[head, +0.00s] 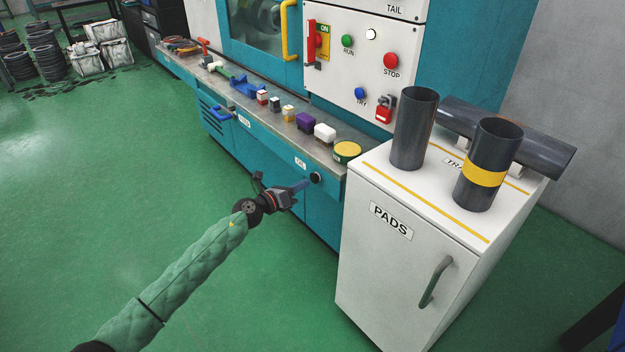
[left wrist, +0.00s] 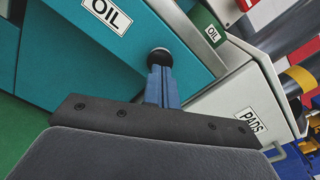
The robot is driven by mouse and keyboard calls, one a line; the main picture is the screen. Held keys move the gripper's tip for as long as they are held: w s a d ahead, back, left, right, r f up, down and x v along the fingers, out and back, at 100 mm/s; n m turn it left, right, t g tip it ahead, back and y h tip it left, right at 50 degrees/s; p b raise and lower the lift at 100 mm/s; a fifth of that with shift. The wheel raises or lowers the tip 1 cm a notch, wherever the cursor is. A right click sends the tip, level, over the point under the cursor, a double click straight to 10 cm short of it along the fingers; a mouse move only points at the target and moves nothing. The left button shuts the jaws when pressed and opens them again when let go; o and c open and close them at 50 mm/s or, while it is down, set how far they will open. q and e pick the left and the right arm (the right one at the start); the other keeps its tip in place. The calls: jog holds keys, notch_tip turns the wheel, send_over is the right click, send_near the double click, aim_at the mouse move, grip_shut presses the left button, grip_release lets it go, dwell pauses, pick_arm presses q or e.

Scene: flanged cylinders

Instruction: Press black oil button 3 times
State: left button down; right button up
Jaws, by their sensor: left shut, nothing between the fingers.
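The black oil button (head: 316,179) is on the teal front panel of the machine, next to an OIL label (head: 300,163). In the left wrist view the button (left wrist: 160,58) shows as a dark round knob just beyond the fingertips. My left gripper (head: 305,184) is shut and empty, its blue fingers pointing at the button. In the left wrist view the fingertips (left wrist: 160,70) overlap the button's lower edge. I cannot tell whether they touch it or whether it is pressed in. My right gripper is out of view.
A white PADS cabinet (head: 391,222) stands close to the right of the button, with upright dark cylinders (head: 413,130) on top. A grey ledge (head: 270,114) above holds several small items. Control buttons, including a red STOP (head: 390,60), are higher up.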

pick_arm(q)
jog(key=v, duration=0.3)
jog(key=shift+a, duration=0.1)
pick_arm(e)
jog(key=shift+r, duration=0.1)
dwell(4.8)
